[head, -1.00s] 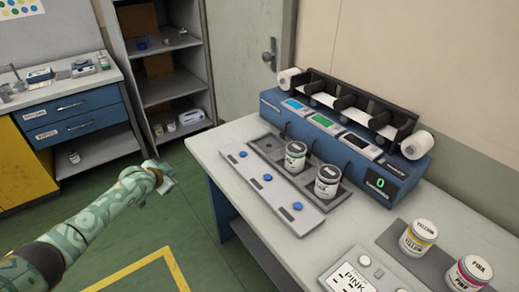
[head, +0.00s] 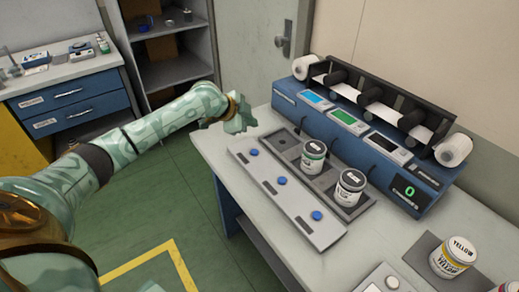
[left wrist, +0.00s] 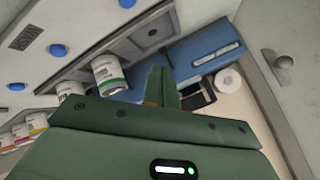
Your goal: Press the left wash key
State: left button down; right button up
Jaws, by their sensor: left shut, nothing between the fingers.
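A pale panel (head: 290,204) with a row of three blue round keys lies along the front of the bench. The left blue key (head: 253,152) is at the panel's far end; the middle key (head: 282,181) and right key (head: 316,215) are nearer. In the left wrist view the left key (left wrist: 127,3) is cut by the top edge. My left gripper (head: 240,116) is shut and empty, above and beyond the panel's far left end, apart from the key. Its closed fingers (left wrist: 162,88) show in the left wrist view. My right gripper is not in view.
Behind the panel a dark tray (head: 283,139) holds a green-labelled can (head: 313,157) and a dark-labelled can (head: 350,187). The blue rewinder (head: 335,139) with paper rolls stands behind. A yellow can (head: 454,258) is at the right.

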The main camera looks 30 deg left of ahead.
aim_at(251, 152)
pick_arm(q)
jog(key=shift+f, duration=0.1)
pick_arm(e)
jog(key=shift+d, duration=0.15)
